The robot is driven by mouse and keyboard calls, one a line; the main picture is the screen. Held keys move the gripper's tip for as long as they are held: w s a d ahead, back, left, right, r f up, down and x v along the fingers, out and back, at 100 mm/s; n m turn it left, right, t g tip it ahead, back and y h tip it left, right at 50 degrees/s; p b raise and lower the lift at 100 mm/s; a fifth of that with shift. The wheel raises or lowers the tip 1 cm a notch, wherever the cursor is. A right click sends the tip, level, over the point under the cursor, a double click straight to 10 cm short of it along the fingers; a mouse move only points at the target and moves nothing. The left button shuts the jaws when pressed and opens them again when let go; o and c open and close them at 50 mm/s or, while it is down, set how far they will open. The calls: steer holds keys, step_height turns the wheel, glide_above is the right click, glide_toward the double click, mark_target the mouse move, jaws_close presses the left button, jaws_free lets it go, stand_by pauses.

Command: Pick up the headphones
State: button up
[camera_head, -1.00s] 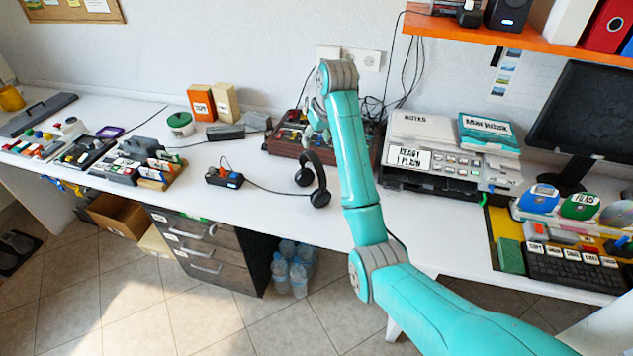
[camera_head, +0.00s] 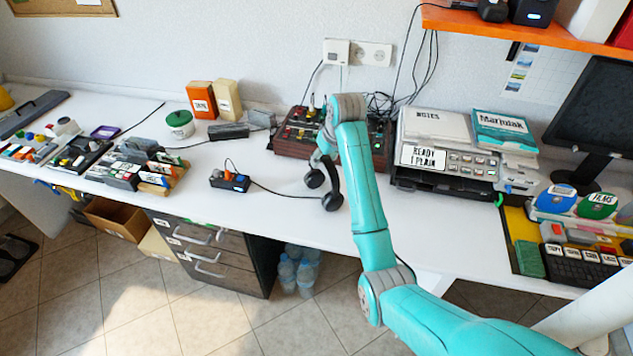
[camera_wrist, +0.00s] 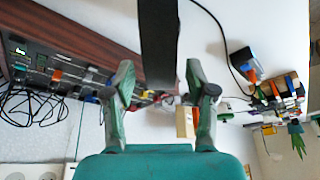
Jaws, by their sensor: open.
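The black headphones (camera_head: 332,190) stand on the white desk, with both ear cups low and the band arched upward. In the wrist view the dark headband (camera_wrist: 158,42) reaches down from the top edge, between the two fingers as seen from there. My gripper (camera_head: 321,152) is at the top of the headphones in the head view, partly hidden by my own wrist. In the wrist view my gripper (camera_wrist: 160,88) is open, with a finger on each side of the band and a gap on both sides. Contact with the band is not visible.
A wooden-framed control panel (camera_head: 293,150) stands right behind the headphones, with loose cables near it. A printer (camera_head: 437,177) stands to the right. The desk front is clear.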

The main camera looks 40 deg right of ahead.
steer(key=shift+f, duration=0.25)
jaws_close()
steer(key=shift+w, duration=0.1)
steer(key=shift+r, duration=0.1)
